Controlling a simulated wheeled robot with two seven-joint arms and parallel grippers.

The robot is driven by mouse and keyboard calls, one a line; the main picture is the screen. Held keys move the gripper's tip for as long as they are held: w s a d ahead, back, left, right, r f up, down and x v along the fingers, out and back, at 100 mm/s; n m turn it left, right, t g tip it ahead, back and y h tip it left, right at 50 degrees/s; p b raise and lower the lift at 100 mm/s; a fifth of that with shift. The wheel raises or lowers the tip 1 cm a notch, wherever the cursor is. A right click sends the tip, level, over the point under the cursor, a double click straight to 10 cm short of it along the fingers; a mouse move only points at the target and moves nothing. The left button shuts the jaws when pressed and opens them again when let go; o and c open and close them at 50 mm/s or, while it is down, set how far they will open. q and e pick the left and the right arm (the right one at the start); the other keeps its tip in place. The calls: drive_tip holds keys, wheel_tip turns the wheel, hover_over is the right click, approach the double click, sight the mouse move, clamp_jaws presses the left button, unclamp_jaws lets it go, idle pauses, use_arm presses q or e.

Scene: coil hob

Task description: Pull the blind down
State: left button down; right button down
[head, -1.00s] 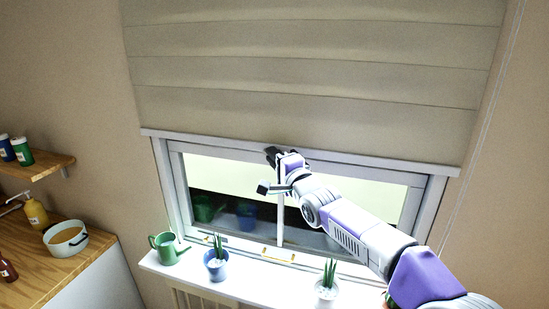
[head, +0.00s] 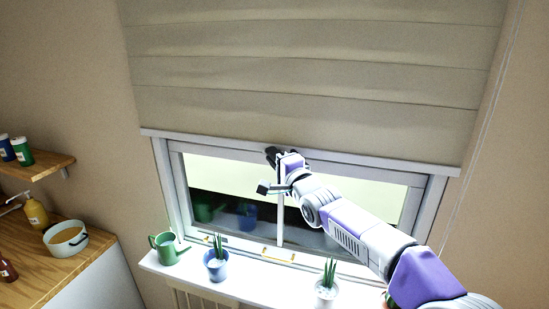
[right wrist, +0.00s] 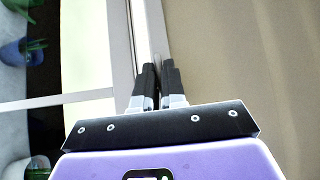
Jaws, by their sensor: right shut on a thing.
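The beige blind (head: 310,70) covers the upper part of the window in the head view, with its light bottom rail (head: 380,163) across the upper part of the window frame. My right gripper (head: 273,154) is at the middle of that rail, shut on it. In the right wrist view the blind's fabric (right wrist: 245,70) fills the right side, and the dark fingers (right wrist: 157,80) are close together on the rail's edge (right wrist: 150,25). The exact grip is partly hidden by the fingers. My left gripper is not in view.
Below, the white sill (head: 190,262) holds a green watering can (head: 168,247), a blue plant pot (head: 216,266) and a white plant pot (head: 326,290). The window pane (head: 230,175) shows below the rail. A wooden counter with a pot (head: 66,240) and a shelf (head: 40,165) stand left.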

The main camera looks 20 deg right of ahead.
idle(0.3)
wheel_tip(320, 180, down, 28)
drive_tip(key=b, duration=2.2)
drive_tip(key=shift+b, duration=0.4)
drive_tip(key=shift+f, duration=0.15)
drive_tip(key=c, duration=1.2)
unclamp_jaws()
drive_tip(key=shift+c, duration=0.2)
